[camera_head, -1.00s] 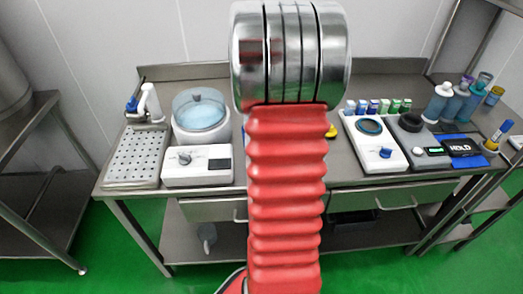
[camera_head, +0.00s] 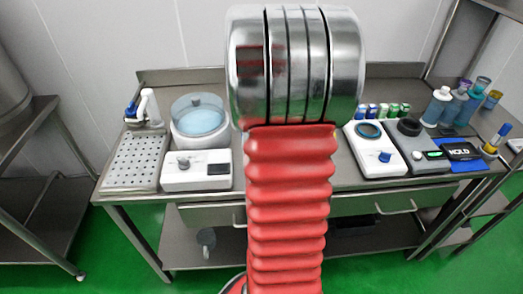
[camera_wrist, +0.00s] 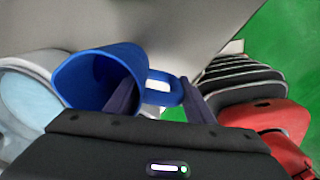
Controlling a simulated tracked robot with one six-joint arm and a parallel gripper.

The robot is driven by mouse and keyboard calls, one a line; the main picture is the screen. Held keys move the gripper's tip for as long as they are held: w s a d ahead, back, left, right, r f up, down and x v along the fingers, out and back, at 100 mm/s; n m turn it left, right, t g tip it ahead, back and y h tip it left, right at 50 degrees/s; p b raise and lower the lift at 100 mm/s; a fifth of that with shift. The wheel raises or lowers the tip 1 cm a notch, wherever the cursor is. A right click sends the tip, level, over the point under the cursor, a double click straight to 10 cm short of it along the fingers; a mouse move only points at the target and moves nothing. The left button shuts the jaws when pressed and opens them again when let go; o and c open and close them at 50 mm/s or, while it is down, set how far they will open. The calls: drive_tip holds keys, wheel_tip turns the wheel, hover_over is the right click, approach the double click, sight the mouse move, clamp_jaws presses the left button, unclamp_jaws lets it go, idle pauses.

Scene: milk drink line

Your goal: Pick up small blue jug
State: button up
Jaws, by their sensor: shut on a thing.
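The small blue jug (camera_wrist: 100,75) shows in the wrist view with its mouth facing the camera, tilted in the picture. Its handle (camera_wrist: 163,91) lies on the right side, between the two dark fingers of my gripper (camera_wrist: 157,92). My gripper is shut on the jug at the handle side. The left finger overlaps the jug's body. The exact contact is partly hidden by the gripper's body. In the head view my arm covers the middle of the table and hides both jug and gripper.
Bottles (camera_head: 437,106) stand at the right.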

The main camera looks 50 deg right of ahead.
drive_tip(key=shift+r, duration=2.1)
idle(1.8)
